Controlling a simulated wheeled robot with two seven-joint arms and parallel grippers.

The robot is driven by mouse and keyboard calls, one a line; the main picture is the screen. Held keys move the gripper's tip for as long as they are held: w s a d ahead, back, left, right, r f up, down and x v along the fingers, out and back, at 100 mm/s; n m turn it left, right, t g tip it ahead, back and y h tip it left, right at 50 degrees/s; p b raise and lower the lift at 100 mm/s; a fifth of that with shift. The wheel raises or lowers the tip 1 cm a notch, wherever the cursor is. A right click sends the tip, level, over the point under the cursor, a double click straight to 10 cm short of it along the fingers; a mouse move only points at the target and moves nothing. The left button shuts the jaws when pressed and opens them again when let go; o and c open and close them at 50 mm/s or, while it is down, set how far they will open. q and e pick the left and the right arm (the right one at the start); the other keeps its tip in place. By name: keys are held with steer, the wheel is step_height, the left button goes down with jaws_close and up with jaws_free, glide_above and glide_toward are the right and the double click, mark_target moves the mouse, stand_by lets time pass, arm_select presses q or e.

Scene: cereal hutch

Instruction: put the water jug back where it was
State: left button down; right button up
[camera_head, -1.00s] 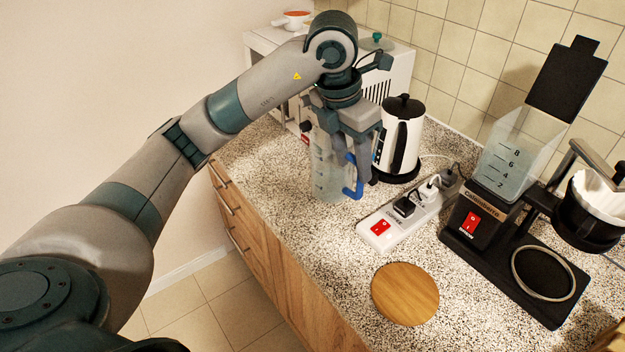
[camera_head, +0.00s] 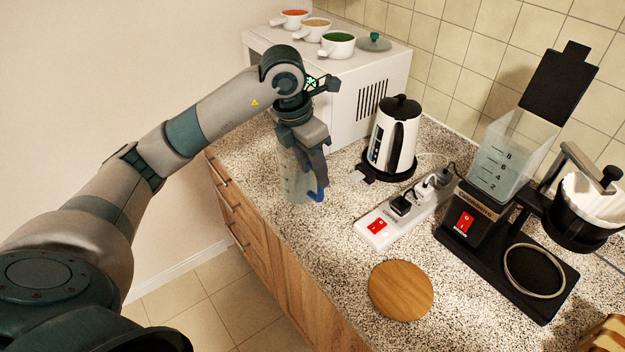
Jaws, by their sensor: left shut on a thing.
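The water jug (camera_head: 296,186) is a clear, bluish container with a blue handle (camera_head: 321,192). It is upright over the speckled counter, left of the kettle, near the counter's front edge. My left gripper (camera_head: 312,168) is above it and shut on it at the handle side; the fingers and wrist hide the jug's top. I cannot tell whether the jug's base touches the counter. My right gripper is not in view.
A white kettle (camera_head: 397,140) stands on its base behind the jug. A power strip (camera_head: 400,213), a round wooden board (camera_head: 401,290) and a coffee maker (camera_head: 465,215) are to the right. A white microwave (camera_head: 345,95) carries several bowls. The counter (camera_head: 330,240) between jug and board is clear.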

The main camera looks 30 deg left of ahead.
mark_target(304, 176)
arm_select(q)
steer(key=shift+f+p, duration=0.3)
steer(key=shift+f, duration=0.1)
steer(key=x, duration=0.1)
steer(key=p+x, duration=0.1)
steer(key=x, duration=0.1)
steer(key=shift+s+a+f, duration=0.15)
steer(key=shift+s+a, duration=0.05)
steer(key=shift+s, duration=0.15)
steer(key=shift+f, duration=0.1)
steer(key=c, duration=1)
jaws_free()
